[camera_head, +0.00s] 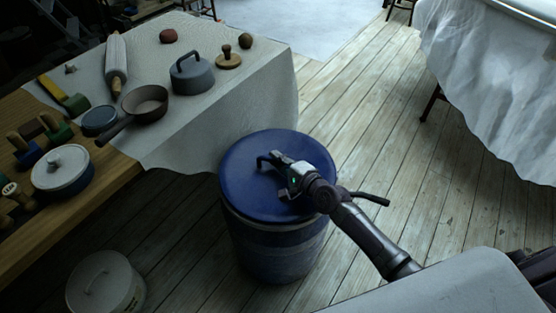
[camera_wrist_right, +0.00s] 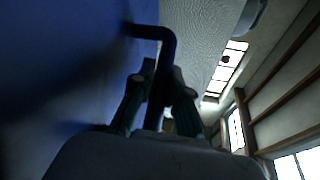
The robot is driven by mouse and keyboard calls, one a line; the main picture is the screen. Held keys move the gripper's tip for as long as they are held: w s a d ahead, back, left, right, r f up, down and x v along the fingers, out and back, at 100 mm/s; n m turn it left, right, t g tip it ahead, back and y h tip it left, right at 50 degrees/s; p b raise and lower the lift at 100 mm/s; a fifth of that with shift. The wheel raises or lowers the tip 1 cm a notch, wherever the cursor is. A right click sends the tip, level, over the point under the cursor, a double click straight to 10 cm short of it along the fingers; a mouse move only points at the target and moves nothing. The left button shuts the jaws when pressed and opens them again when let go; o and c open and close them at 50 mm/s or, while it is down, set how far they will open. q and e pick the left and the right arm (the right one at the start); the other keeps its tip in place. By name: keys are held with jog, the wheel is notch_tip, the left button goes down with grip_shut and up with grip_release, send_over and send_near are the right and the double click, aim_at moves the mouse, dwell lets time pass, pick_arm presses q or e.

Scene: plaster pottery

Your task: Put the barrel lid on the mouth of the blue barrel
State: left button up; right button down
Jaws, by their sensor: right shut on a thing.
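The blue barrel (camera_head: 275,250) stands upright on the plank floor beside the cloth-covered table. The round blue barrel lid (camera_head: 250,195) is over its mouth and hides it. I cannot tell whether the lid rests fully on the rim or sits slightly above it. My right gripper (camera_head: 281,177) reaches in from the lower right and is shut on the lid's bar handle (camera_head: 266,158). In the right wrist view, the fingers (camera_wrist_right: 158,90) close around the dark handle (camera_wrist_right: 155,33), with the blue lid face (camera_wrist_right: 60,70) at the left. My left gripper is not in view.
The table (camera_head: 215,115) at the left holds a grey lidded pot (camera_head: 192,77), a brown pan (camera_head: 146,101), a rolling pin (camera_head: 116,62) and stamps. A pale lidded bucket (camera_head: 105,288) stands on the floor. Another cloth-covered table (camera_head: 490,80) is at the right. Floor between is clear.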

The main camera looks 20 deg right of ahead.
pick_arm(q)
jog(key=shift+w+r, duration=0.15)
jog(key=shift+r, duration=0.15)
pick_arm(e)
jog(key=c, duration=1.2)
grip_release()
jog(key=shift+f, duration=0.1)
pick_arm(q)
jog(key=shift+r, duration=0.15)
pick_arm(e)
jog(key=shift+o, duration=0.2)
jog(key=v, duration=0.2)
jog(key=shift+s+d+p, duration=0.2)
jog(key=shift+s+p, duration=0.1)
jog(key=shift+p, duration=0.05)
jog(key=v, duration=0.8)
jog(key=shift+p, duration=0.3)
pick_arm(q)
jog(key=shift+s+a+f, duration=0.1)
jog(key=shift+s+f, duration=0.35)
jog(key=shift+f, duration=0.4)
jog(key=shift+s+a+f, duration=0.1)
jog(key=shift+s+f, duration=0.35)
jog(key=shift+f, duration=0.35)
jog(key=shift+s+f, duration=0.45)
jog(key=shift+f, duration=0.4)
pick_arm(e)
jog(key=shift+s+d+r, duration=0.2)
jog(key=shift+s+r, duration=0.1)
jog(key=shift+s, duration=0.3)
